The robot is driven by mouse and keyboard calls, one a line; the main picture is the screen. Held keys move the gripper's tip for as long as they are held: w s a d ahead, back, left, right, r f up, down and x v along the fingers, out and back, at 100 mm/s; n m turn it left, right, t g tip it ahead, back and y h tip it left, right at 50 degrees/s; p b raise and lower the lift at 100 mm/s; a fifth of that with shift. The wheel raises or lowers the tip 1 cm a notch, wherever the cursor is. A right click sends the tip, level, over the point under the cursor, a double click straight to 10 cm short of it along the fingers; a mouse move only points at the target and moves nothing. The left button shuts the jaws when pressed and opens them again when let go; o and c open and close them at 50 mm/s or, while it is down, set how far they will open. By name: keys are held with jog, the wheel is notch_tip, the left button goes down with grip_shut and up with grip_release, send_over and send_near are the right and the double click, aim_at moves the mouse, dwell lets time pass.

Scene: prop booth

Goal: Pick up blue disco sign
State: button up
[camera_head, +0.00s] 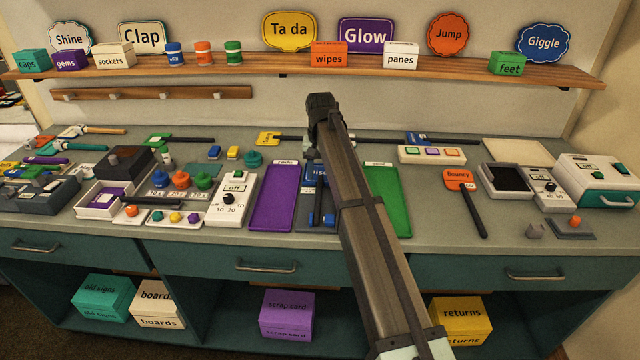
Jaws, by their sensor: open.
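The blue disco sign (310,172) lies on a dark grey tray (311,224) between a purple and a green tray. My arm covers its right side, so only part of its white lettering shows. A dark stick runs down from it toward the front of the counter. My gripper (321,106) is the dark end of my arm, raised in front of the shelf, beyond the sign in the picture. It is open, holds nothing that I can see, and its fingertips cannot be made out.
The purple tray (273,197) and green tray (386,200) flank the grey tray. Another blue paddle (416,138) lies farther back. An orange Bouncy sign (459,179) is at right. A dial box (232,199) is at left. The shelf (275,77) holds signs and boxes.

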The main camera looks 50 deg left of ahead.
aim_at(320, 185)
jog(key=shift+s+f, duration=0.15)
jog(key=shift+f, duration=1.65)
jog(key=shift+f, duration=0.15)
grip_shut()
